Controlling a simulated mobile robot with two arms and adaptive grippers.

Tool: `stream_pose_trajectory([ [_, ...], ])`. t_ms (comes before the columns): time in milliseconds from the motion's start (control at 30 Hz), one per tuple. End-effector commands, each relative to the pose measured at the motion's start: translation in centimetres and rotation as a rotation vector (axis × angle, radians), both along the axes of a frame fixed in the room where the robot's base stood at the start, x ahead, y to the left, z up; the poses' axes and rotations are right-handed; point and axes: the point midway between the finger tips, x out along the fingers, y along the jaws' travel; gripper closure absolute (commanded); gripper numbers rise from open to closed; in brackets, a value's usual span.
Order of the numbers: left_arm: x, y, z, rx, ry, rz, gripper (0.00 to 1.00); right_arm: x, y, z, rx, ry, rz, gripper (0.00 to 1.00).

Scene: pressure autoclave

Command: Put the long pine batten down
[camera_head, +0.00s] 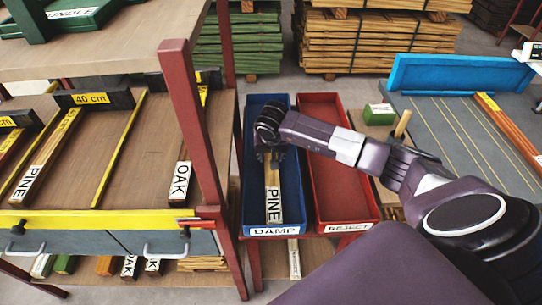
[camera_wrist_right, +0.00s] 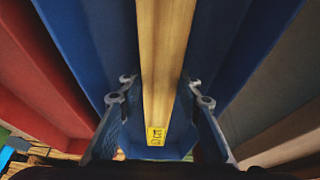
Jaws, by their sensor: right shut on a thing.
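The pine batten (camera_head: 273,188), a pale stick with a white PINE label, is inside the blue tray (camera_head: 291,190) marked DAMP, lying lengthwise along it. My right gripper (camera_head: 270,156) reaches down into this tray and is shut on the batten. In the right wrist view the batten (camera_wrist_right: 164,60) runs between the two fingers of the gripper (camera_wrist_right: 160,100), with a small yellow tag near its end. I cannot tell whether its underside touches the tray floor. My left gripper is not in view.
A red tray (camera_head: 340,185) marked REJECT stands right beside the blue one. On the left, a bench (camera_head: 140,190) with red posts holds pine and oak pieces between 40 cm marks. A blue-backed table (camera_head: 460,130) with more strips is at the right. Timber stacks (camera_head: 375,45) stand behind.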

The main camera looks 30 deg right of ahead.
Motion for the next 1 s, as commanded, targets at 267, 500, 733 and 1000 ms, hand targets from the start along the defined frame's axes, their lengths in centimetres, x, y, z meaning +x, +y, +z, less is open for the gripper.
stream_pose_trajectory([
  [267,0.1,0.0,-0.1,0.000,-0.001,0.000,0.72,0.0,0.0,0.0,0.000,0.000,0.000,0.51],
  [500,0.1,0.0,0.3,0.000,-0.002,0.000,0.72,0.0,0.0,0.3,0.000,0.000,0.000,0.51],
  [733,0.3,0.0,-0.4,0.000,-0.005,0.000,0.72,-0.9,0.5,2.9,-0.002,-0.004,0.002,0.51],
  [1000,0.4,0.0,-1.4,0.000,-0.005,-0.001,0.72,-2.7,1.7,8.3,-0.001,-0.006,0.002,0.51],
])
